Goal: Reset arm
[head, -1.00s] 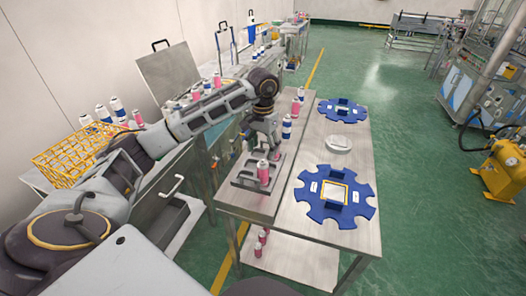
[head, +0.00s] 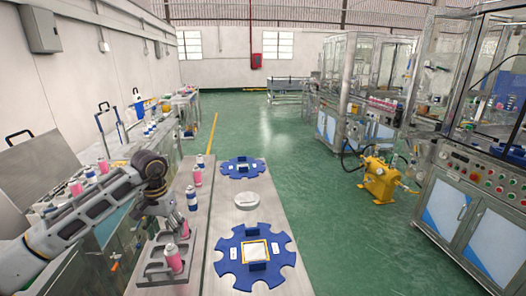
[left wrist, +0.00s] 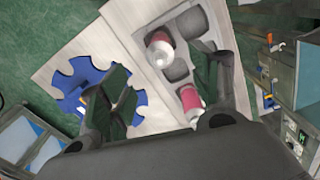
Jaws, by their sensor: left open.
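My left arm comes in from the left in the head view. My left gripper (head: 168,210) is open and empty above a grey holder (head: 150,275) on the metal table. A pink can (head: 173,259) stands in the holder, with another pink can (head: 184,230) just behind it. In the left wrist view, the open fingers of my left gripper (left wrist: 165,100) spread to either side. My right gripper is not in view.
Blue and pink cans (head: 192,200) line the table behind the holder. Two blue notched plates (head: 228,268) (head: 242,167) and a pale round piece (head: 247,200) lie to the right. A side bench with cans is at left. Green floor (head: 310,190) is open beyond the table.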

